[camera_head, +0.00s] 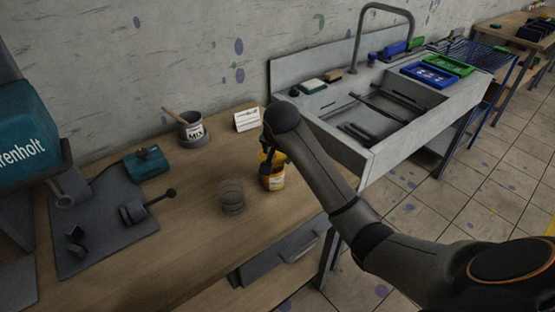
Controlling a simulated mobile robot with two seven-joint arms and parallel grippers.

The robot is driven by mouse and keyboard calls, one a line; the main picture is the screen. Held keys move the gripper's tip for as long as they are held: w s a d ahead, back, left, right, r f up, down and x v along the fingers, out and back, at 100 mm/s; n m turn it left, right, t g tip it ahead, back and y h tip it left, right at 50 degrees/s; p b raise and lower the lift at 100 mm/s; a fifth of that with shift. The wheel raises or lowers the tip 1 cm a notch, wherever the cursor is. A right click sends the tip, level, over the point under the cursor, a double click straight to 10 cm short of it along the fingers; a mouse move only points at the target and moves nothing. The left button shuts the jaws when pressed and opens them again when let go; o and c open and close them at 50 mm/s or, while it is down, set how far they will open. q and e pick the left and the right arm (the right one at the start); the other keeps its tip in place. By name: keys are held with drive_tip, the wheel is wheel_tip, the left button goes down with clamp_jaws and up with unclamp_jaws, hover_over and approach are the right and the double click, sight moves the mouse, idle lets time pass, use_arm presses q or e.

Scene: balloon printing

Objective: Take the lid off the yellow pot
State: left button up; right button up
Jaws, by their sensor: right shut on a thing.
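The yellow pot (273,183), with a pale label, stands upright on the wooden bench near its right edge. My right gripper (269,160) reaches down over its top from the right and is shut on the lid there. The dark fingers and wrist hide much of the lid, and I cannot tell whether there is a gap between lid and pot. My left gripper is not in view.
A dark mesh-like cup (231,197) stands just left of the pot. Behind are a grey MIX can (193,131) with a stick and a white card (247,120). A teal device (146,162) lies left. A sink unit (358,165) adjoins right. The bench front is clear.

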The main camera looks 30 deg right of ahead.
drive_tip(key=shift+s+a+r, duration=3.2)
drive_tip(key=shift+s+r, duration=0.9)
drive_tip(key=shift+s, duration=1.3)
drive_tip(key=s+a+f+n+y, duration=0.4)
drive_tip(key=s+a+n+y, duration=0.2)
drive_tip(key=n, duration=0.6)
drive_tip(key=shift+s+a+f, duration=0.25)
drive_tip(key=shift+s+a, duration=0.25)
drive_tip(key=shift+s, duration=0.05)
